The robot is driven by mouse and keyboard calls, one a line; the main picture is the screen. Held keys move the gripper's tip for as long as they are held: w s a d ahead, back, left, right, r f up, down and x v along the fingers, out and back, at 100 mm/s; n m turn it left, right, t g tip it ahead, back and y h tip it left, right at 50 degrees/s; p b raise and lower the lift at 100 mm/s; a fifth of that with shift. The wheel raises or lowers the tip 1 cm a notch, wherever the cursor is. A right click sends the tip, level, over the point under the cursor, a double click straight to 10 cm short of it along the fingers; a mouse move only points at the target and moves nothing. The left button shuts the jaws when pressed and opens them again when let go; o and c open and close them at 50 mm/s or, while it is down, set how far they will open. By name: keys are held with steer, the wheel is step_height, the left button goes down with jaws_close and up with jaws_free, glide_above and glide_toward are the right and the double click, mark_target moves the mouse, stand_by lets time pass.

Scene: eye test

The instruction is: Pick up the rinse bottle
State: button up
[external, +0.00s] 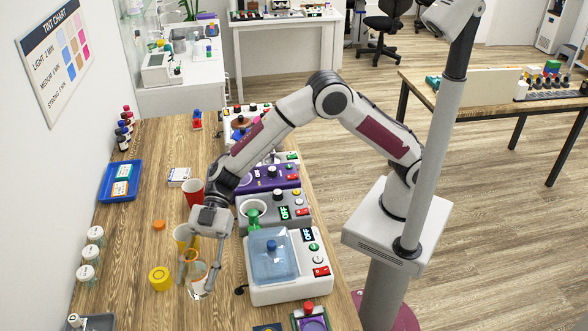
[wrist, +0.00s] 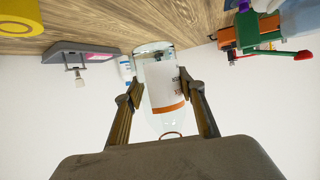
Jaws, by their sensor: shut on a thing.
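The rinse bottle, a clear bottle (wrist: 160,118) with a white label and an orange stripe, is between the two fingers of my gripper (wrist: 163,92) in the wrist view. The fingers press on its sides, shut on it. In the external view my gripper (external: 196,284) points down over the left part of the wooden bench, with the bottle (external: 198,268) between its fingers, partly covered by them. I cannot tell whether its base touches the bench.
A water bath (external: 288,288) with a blue lid is close on the right. White-lidded jars (external: 90,254) line the left edge.

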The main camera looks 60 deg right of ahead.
steer(key=shift+r, duration=0.55)
steer(key=shift+r, duration=0.1)
